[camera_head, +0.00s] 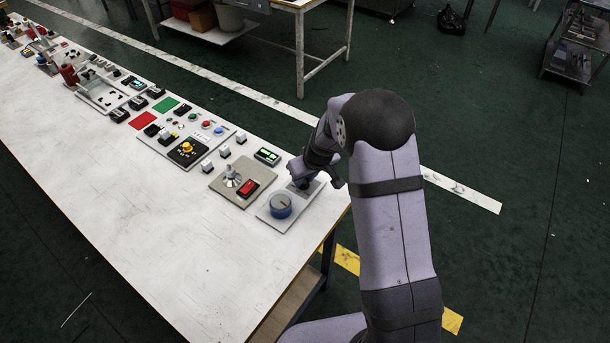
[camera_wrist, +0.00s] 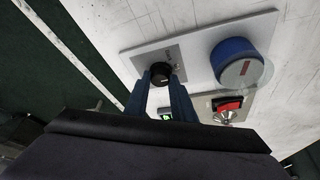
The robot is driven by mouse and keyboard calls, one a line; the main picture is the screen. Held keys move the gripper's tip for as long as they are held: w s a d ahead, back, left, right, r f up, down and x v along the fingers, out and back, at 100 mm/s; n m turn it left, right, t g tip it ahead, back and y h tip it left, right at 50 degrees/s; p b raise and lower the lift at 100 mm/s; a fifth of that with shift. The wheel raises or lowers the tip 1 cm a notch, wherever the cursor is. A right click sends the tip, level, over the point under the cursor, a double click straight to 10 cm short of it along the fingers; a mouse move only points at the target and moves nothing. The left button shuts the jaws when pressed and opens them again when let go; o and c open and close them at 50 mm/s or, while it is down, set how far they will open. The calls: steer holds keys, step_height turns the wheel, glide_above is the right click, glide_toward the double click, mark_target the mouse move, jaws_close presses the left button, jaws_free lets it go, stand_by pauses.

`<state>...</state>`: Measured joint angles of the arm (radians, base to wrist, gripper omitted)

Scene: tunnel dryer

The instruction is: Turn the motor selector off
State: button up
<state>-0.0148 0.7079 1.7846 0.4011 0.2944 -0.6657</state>
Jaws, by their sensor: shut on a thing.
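A small black selector knob (camera_wrist: 161,72) stands on a light grey panel (camera_wrist: 135,58) in the wrist view. My gripper (camera_wrist: 163,80) has its two fingers on either side of this knob, shut on it. The label beside the knob is too small to read, and its pointer direction cannot be told. In the head view my gripper (camera_head: 304,183) reaches down over the far end of the same panel (camera_head: 263,215), and its wrist mostly hides the knob.
A large blue dial (camera_wrist: 236,58) sits close beside the knob on the same panel. A neighbouring plate (camera_head: 222,188) carries a metal lever (camera_head: 232,177) and a red rocker switch (camera_head: 248,188). More controls line the white table (camera_head: 170,240); its front part is bare.

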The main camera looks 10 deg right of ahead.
mark_target(309, 194)
stand_by(0.4)
steer(key=o, duration=1.1)
steer(key=shift+c, duration=0.2)
steer(key=shift+r, duration=0.1)
steer(key=b+v, duration=0.1)
steer(key=v, duration=0.6)
steer(key=shift+s, duration=0.1)
